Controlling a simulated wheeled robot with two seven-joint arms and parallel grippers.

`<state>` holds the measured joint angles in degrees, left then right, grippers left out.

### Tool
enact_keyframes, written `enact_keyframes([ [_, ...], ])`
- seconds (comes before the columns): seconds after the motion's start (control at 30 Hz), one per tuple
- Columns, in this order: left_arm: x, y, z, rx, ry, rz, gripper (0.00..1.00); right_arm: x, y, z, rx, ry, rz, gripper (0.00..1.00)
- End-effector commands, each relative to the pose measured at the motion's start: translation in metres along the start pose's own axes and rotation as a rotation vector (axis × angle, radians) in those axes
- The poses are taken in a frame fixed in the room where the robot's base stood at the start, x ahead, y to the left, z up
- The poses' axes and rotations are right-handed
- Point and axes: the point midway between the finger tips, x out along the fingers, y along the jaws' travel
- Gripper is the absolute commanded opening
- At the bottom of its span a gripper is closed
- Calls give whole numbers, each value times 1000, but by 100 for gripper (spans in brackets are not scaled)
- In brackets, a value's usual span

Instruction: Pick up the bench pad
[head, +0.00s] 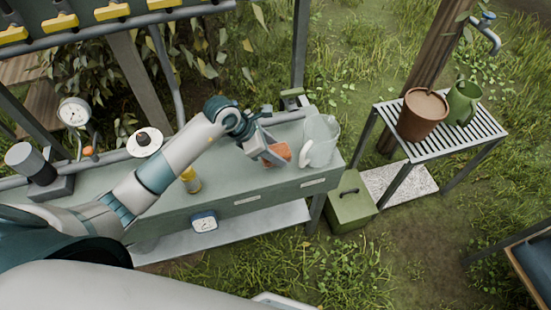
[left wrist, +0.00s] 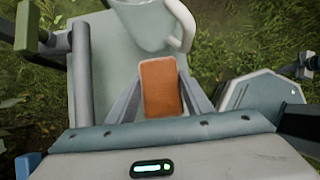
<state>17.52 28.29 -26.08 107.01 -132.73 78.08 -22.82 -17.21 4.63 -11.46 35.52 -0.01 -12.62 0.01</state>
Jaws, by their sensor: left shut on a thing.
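The bench pad (head: 280,153) is a small orange-brown block above the right part of the grey-green bench, beside a clear jug. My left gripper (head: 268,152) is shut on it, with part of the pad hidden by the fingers. In the left wrist view the pad (left wrist: 160,88) sits upright in the picture between the two grey fingers, its broad face showing. I cannot tell whether its lower edge touches the bench top. My right gripper is in neither view.
The jug (head: 321,138) stands close to the right of the pad. A green box (head: 350,205) is on the ground. A slatted stand (head: 440,135) holds a brown pot (head: 421,117).

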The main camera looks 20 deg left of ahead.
Motion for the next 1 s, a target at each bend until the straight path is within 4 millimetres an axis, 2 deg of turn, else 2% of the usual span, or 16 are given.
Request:
enact_keyframes([
  [0.2, -29, 1, 19, 4, -1, 2, 25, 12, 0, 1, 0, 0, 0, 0],
  [0.33, -40, 1, 25, 2, 0, 2, 25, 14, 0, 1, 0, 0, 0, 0],
  [0.87, -44, 0, 28, -1, 1, -1, 25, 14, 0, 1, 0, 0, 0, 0],
  [0.9, -44, 0, 28, -1, 1, 0, 41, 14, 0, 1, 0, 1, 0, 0],
  [0.97, -44, 0, 28, -1, 1, 0, 28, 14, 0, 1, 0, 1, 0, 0],
  [1.0, -44, 0, 28, -1, 1, 0, 28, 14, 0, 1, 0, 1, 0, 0],
])
